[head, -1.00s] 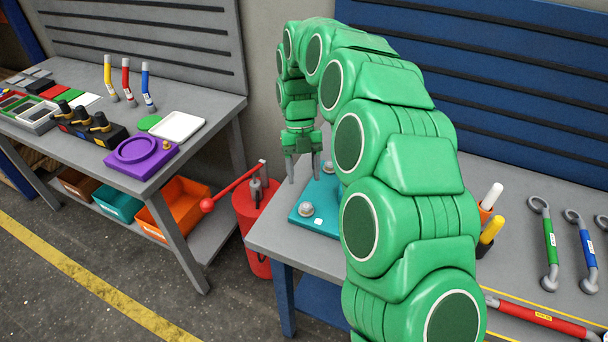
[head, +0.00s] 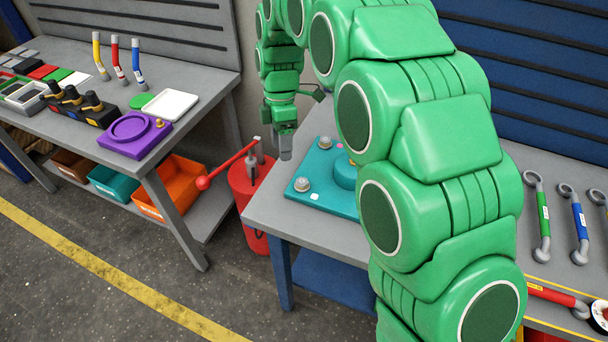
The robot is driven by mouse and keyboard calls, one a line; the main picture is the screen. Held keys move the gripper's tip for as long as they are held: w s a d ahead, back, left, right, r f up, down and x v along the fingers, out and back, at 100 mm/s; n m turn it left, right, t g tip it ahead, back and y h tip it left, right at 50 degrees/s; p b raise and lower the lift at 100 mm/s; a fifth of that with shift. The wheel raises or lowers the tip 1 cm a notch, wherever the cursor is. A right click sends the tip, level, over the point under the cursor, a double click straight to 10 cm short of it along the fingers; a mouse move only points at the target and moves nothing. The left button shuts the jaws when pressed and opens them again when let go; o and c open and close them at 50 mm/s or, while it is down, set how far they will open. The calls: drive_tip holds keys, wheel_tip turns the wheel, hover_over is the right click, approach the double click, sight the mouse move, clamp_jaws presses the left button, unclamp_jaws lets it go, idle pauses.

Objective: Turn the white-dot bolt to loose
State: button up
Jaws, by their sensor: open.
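The teal plate (head: 333,205) lies on the corner of the grey bench. The white-dot bolt (head: 302,185) is a grey bolt near its front left corner, with a small white marker (head: 314,196) beside it. A second grey bolt (head: 325,143) stands further back, near a pink marker (head: 340,146). A raised teal round part (head: 344,173) is partly hidden behind my green arm. My gripper (head: 286,148) is open and empty, pointing down, above and behind the white-dot bolt and apart from it. Its fingers overlap in this view.
A red cylinder with a red lever (head: 232,164) stands left of the bench. The left table holds a purple fixture (head: 134,139) and a white tray (head: 170,105). Wrenches, one with a green grip (head: 543,213), lie at right. My arm covers the bench middle.

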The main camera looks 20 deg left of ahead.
drive_tip(key=m, duration=0.7)
drive_tip(key=m+t+y, duration=0.1)
drive_tip(key=m+t, duration=0.2)
drive_tip(key=m, duration=2.2)
hover_over(304, 180)
wheel_tip(304, 180, down, 2)
drive_tip(key=shift+f, duration=0.1)
drive_tip(key=shift+w+f, duration=0.1)
drive_tip(key=shift+f, duration=3.85)
drive_tip(key=c, duration=1.1)
drive_tip(key=shift+o, duration=0.2)
drive_tip(key=shift+a+n, duration=0.1)
drive_tip(key=shift+n, duration=0.4)
